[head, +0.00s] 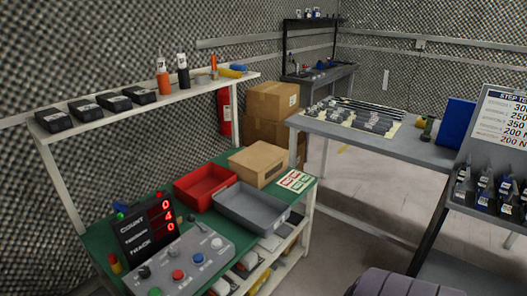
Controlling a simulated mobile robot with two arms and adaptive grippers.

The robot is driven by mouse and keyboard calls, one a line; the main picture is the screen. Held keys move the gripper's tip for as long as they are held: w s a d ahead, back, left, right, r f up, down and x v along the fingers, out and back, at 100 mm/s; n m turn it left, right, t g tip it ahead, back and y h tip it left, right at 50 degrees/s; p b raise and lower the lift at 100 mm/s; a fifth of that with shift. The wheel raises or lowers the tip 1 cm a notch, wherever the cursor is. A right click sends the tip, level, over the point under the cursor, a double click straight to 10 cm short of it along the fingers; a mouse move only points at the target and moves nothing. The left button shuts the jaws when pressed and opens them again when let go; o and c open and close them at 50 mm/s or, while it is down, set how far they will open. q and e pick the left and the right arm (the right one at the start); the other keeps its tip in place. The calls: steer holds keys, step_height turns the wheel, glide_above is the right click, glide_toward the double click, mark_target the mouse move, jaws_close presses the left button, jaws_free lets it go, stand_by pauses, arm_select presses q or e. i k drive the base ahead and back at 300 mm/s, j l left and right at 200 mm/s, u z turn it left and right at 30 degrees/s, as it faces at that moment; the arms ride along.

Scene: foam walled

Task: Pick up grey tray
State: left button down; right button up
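The grey tray (250,207) is an open, shallow, empty box. It sits on the green top of the workbench (103,243), close to its front edge. Neither of my grippers shows in the head view, so nothing is seen touching the grey tray.
A control box with coloured buttons (178,268) and a counter display (148,228) stand left of the tray. A shelf (200,88) runs above the bench. A grey table (400,145) stands at right, with open floor (345,200) between. A dark rounded form fills the bottom right.

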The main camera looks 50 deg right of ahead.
mark_target(262, 214)
steer(key=z, duration=1.6)
